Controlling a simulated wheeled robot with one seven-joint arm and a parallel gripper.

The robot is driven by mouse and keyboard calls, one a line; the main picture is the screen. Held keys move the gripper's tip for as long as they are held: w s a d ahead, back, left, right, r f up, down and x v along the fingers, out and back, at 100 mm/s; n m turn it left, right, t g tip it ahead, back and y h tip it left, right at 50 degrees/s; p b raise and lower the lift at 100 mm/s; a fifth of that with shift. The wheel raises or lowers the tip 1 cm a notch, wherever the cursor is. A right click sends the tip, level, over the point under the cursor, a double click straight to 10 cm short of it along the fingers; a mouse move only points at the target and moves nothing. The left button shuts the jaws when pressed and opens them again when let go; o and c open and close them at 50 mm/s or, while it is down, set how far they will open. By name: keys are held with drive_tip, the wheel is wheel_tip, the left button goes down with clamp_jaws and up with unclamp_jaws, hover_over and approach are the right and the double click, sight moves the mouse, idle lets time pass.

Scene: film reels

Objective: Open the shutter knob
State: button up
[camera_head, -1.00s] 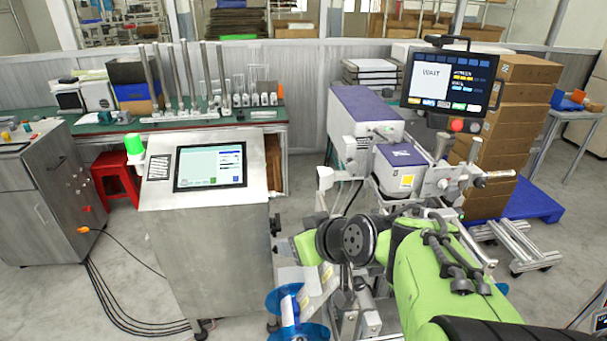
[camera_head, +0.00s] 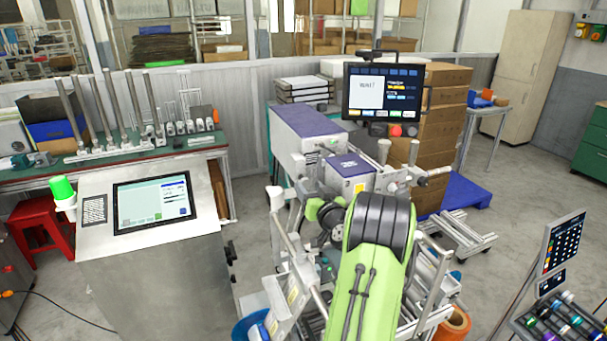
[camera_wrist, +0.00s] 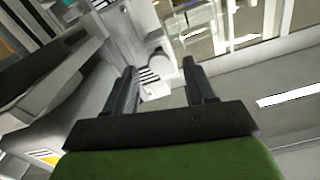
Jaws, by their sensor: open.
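The labelling machine with purple covers (camera_head: 310,120) stands in the middle of the head view. Upright metal knobs (camera_head: 384,150) and a side handle (camera_head: 436,172) show on its right part. I cannot tell which part is the shutter knob. My green arm reaches toward the machine in the head view and hides part of its front; the jaws are not clear there. In the wrist view my gripper (camera_wrist: 159,68) has its two dark fingers apart with nothing held between them. Beyond the fingers are a pale round part (camera_wrist: 162,66) and a black-striped patch, apparently farther off.
A monitor (camera_head: 382,92) with a red button stands above the machine. A steel cabinet with a touchscreen (camera_head: 153,203) and green lamp is at left. Stacked cartons (camera_head: 442,130) are behind. A rack of coloured items (camera_head: 565,322) is at lower right. Floor at right is partly clear.

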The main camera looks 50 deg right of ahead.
sight(306, 184)
drive_tip(key=p+x, duration=0.1)
drive_tip(key=x, duration=0.3)
drive_tip(key=shift+w+d, duration=0.1)
drive_tip(key=shift+w, duration=0.15)
clamp_jaws()
